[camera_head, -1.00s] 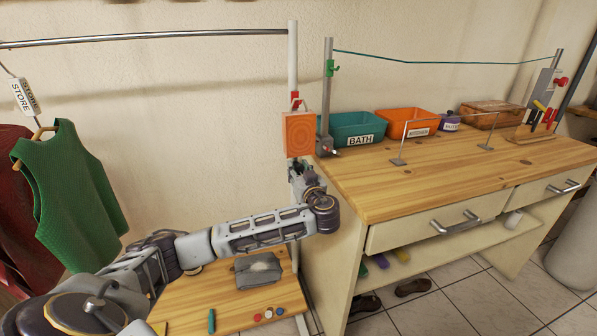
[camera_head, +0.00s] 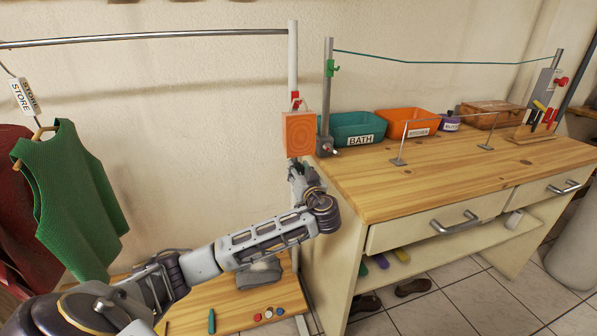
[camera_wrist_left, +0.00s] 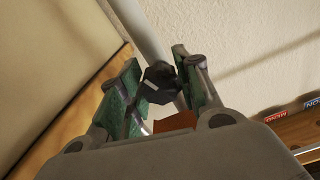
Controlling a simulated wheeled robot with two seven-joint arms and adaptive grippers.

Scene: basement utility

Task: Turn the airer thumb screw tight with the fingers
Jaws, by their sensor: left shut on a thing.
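The thumb screw is a black, faceted knob (camera_wrist_left: 160,84) in the left wrist view. It sits between the green-padded fingers of my left gripper (camera_wrist_left: 155,76), which are closed on it. Behind it runs the pale post of the airer, which also shows as a white upright (camera_head: 292,62) in the head view. In the head view my left gripper (camera_head: 297,169) is at this post, just below an orange block (camera_head: 299,134). The knob itself is hidden there by the gripper and the block. My right gripper is not in view.
A wooden workbench (camera_head: 385,180) with teal (camera_head: 352,124) and orange (camera_head: 402,119) bins stands close right of the gripper. A green vest (camera_head: 72,190) hangs at the left. Below my arm is a low wooden board (camera_head: 228,312) with small items.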

